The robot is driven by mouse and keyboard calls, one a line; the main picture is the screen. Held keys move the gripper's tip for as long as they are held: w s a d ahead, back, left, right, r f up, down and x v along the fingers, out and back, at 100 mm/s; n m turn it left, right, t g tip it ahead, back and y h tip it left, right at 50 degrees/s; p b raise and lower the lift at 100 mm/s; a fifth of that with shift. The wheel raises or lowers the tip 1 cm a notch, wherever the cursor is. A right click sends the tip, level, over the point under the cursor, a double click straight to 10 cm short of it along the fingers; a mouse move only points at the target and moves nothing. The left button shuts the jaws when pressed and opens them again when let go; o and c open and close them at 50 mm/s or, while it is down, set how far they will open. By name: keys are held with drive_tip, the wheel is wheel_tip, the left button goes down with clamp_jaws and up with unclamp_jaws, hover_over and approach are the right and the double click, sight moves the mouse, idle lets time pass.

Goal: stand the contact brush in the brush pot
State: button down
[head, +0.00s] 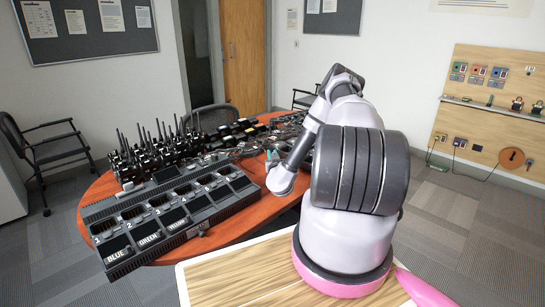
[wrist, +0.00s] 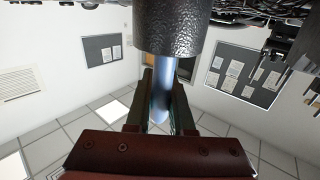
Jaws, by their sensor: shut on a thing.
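My gripper (wrist: 165,105) is shut on the contact brush (wrist: 162,88), whose smooth blue-grey shaft shows between the two dark fingers in the wrist view. That view is upside down, with ceiling tiles at the bottom. A wide black textured cylinder (wrist: 172,28), which looks like the brush pot, stands at the top centre. The shaft meets its rim in the picture; I cannot tell whether the brush's hidden end is inside or behind it. In the head view my arm hides most of the gripper and the spot around it.
An orange-brown table (head: 237,224) carries a long black charger bank (head: 165,215) with labelled slots. Several radios (head: 150,150) stand behind it, with dark gear crowded along the back. A light wooden surface (head: 235,275) is in front. A tool board (head: 495,115) hangs at right.

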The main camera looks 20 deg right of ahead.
drive_tip(key=shift+f, duration=0.3)
drive_tip(key=c, duration=0.8)
unclamp_jaws()
drive_tip(key=shift+r, duration=0.1)
